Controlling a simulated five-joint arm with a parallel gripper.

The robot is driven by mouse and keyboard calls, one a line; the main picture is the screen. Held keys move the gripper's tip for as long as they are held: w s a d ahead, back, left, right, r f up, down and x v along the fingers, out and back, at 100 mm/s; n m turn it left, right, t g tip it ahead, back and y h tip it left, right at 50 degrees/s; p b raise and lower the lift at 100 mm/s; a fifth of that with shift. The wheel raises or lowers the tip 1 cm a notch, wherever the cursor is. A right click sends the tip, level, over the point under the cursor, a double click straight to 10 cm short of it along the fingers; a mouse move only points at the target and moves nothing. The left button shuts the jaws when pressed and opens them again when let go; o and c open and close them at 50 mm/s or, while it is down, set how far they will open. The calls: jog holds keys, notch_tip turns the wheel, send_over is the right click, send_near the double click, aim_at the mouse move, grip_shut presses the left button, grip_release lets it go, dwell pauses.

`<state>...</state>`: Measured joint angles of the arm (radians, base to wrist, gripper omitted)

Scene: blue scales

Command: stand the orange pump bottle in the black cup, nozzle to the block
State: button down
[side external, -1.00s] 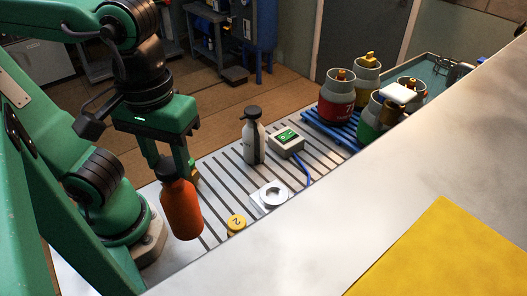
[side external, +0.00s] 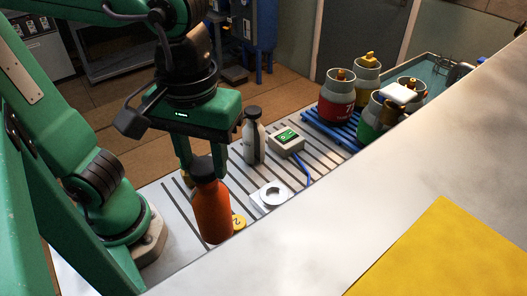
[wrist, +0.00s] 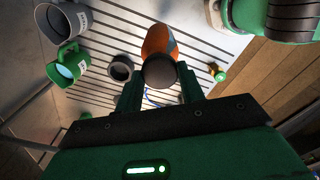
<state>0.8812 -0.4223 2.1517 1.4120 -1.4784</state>
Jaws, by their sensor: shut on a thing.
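My gripper (side external: 205,166) is shut on the orange bottle (side external: 212,212) near its dark top and holds it close to upright at the near edge of the slatted table. I cannot tell whether its base touches the table. In the wrist view my gripper (wrist: 160,86) holds the dark top, with the orange body (wrist: 156,40) beyond it. The nozzle's direction does not show clearly. A dark round cup (wrist: 121,68) stands left of the bottle in the wrist view; I cannot pick it out in the side view. A pale box with a green face (side external: 286,141) may be the block.
A grey bottle with a black top (side external: 254,143) stands beside the box. A white square piece with a round hole (side external: 271,196) and a yellow disc (side external: 239,222) lie near the bottle. A blue cable crosses the slats.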

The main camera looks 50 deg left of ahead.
jog(key=w+d, duration=0.7)
jog(key=d, duration=0.5)
jog(key=shift+w+d+f+n, duration=0.3)
jog(key=shift+w+f+n, duration=0.05)
jog(key=shift+n, duration=0.05)
jog(key=w+a+f, duration=0.4)
jog(key=w+f, duration=0.3)
jog(key=w, duration=0.4)
jog(key=shift+a, duration=0.1)
jog(key=shift+f, duration=2.15)
jog(key=c, duration=0.9)
grip_release()
